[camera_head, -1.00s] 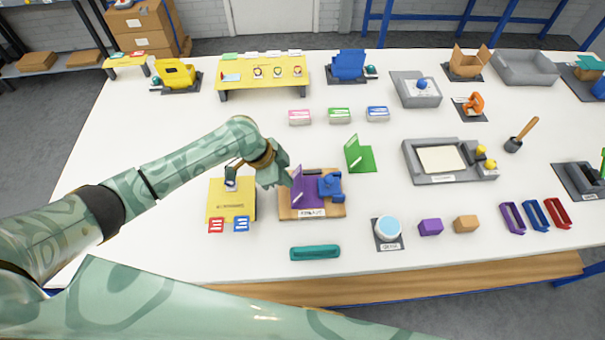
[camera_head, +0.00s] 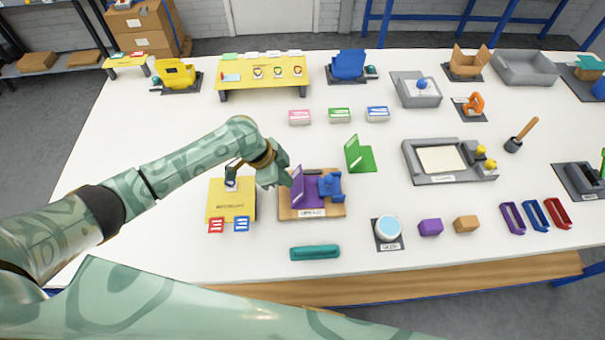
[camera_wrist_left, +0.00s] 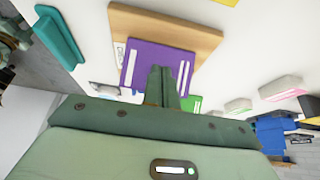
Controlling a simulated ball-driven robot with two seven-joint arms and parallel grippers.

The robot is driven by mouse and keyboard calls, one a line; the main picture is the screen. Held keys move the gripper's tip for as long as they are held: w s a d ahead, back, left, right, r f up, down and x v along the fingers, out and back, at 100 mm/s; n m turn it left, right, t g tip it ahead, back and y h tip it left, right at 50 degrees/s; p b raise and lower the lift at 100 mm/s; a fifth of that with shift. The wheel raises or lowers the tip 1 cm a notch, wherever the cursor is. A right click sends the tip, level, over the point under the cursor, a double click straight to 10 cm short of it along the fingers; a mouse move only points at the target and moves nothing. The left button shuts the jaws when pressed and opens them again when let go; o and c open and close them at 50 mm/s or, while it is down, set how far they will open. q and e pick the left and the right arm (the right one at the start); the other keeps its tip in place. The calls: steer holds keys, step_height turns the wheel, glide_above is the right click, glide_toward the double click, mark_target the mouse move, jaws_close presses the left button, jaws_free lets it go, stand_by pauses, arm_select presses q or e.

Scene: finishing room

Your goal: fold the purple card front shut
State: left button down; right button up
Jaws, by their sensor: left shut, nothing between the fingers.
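The purple card (camera_head: 298,186) is on a wooden board (camera_head: 288,212), beside a blue fixture (camera_head: 331,186). Its front stands up at a steep angle on the left side, and the card is open. My left gripper (camera_head: 284,180) is shut and empty, close to the left of the raised front. In the left wrist view the purple card (camera_wrist_left: 142,62) spreads out behind the shut fingers (camera_wrist_left: 162,82), which cover part of it. I cannot tell whether the fingertips touch it. My right gripper is not in view.
A green card (camera_head: 362,158) stands open right of the board. A yellow pad (camera_head: 219,208) lies left, partly under my left arm. A teal bar (camera_head: 315,252) lies in front. A round blue-topped pot (camera_head: 388,228) is front right.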

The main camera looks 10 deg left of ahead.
mark_target(299, 183)
arm_select(q)
steer(key=shift+d, duration=0.1)
stand_by(0.5)
steer(key=shift+w+d+f+b, duration=0.2)
steer(key=shift+d+f, duration=0.1)
steer(key=shift+d, duration=0.15)
steer(key=shift+w+d+f+b, duration=0.15)
steer(key=shift+d+f, duration=0.1)
steer(key=shift+d, duration=0.2)
steer(key=shift+s, duration=0.1)
steer(key=shift+d+f, duration=0.1)
steer(key=shift+f, duration=0.05)
steer(key=shift+w+d+f+b, duration=0.2)
steer(key=shift+d+f+b, duration=0.2)
steer(key=shift+d+f, duration=0.1)
steer(key=shift+f, duration=0.1)
steer(key=shift+w+d+f+b, duration=0.1)
steer(key=shift+d+f+b, duration=0.2)
steer(key=shift+f+b, duration=0.2)
steer(key=shift+r, duration=0.15)
stand_by(0.4)
